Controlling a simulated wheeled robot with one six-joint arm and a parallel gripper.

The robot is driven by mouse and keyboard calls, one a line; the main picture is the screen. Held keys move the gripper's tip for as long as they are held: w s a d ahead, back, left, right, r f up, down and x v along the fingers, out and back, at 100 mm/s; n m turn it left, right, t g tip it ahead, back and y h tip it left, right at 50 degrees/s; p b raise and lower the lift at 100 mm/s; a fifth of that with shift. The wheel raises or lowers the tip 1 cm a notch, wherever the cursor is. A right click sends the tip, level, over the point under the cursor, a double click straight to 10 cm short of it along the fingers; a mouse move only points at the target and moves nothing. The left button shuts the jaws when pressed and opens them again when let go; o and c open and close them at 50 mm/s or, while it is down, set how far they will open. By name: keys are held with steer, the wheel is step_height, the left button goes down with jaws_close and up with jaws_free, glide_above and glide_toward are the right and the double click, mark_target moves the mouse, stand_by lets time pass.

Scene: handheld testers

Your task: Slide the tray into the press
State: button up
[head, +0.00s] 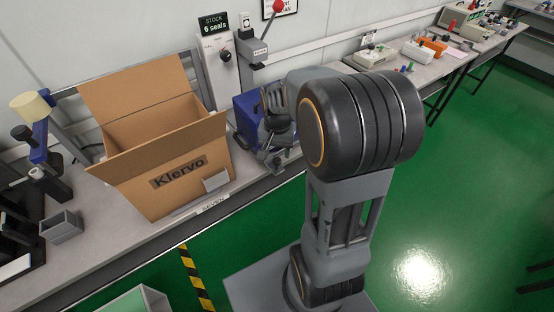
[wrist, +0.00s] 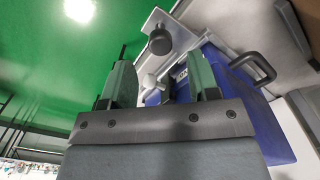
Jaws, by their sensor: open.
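A blue press-like unit (head: 244,113) stands on the bench right of the cardboard box, partly hidden by my arm. In the wrist view its blue body (wrist: 276,128) has a black handle (wrist: 252,68). A grey metal plate (wrist: 181,24) projects from it with a dark round knob (wrist: 160,41); this may be the tray, but I cannot tell. My gripper (head: 270,150) is at the unit's front near the bench edge. In the wrist view my gripper (wrist: 160,78) is open, its green-grey fingers either side of a pale knob, with contact unclear.
An open cardboard box (head: 178,172) stands close left of the unit. A lever with a red ball (head: 278,6) rises behind. The bench front edge (head: 213,205) runs below my gripper. Green floor (head: 450,190) is open to the right.

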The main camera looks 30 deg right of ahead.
mark_target(277, 159)
steer(key=shift+f, duration=2.15)
jaws_close()
